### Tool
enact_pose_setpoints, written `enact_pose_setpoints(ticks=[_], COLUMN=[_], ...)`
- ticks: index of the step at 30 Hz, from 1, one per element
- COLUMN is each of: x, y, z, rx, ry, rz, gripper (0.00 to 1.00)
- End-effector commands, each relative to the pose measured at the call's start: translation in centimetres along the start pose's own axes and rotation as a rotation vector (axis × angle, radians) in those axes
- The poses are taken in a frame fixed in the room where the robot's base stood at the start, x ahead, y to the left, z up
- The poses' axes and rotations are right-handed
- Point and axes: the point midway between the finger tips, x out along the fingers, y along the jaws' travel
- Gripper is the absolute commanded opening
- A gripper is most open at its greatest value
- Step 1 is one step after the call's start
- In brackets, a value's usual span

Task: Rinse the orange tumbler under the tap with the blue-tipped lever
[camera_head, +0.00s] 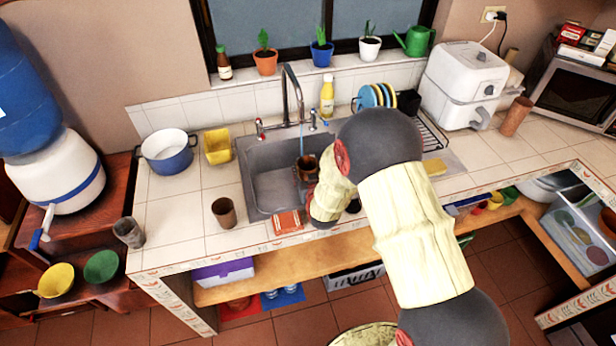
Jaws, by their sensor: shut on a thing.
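The tap (291,95) rises behind the sink (270,186), with a red-tipped lever (260,127) on its left and a blue-tipped lever (313,120) on its right. A thin bluish stream of water (301,140) runs from the spout. The orange tumbler (306,162) is in the sink under the stream, which meets its open top. My gripper (305,177) is shut on the tumbler, partly hidden by my wrist. My arm covers the sink's right side. Whether the tumbler touches the sink floor cannot be told.
A brown tumbler (224,212) and a red sponge-like packet (289,222) stand on the front counter. A blue pot (168,152) and yellow container (217,146) are left of the sink. A yellow bottle (327,97) and plate rack (375,96) stand behind it.

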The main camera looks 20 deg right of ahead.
Motion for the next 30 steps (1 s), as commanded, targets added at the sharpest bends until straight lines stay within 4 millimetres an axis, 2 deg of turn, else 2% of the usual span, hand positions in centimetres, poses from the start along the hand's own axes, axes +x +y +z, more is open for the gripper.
enact_pose_setpoints(ticks=[12,30], x=[3.3,3.9], y=[0.2,0.2], z=[-0.5,-0.8], rx=[0.000,0.000], ry=[0.000,0.000], rz=[0.000,0.000], gripper=[0.19,0.19])
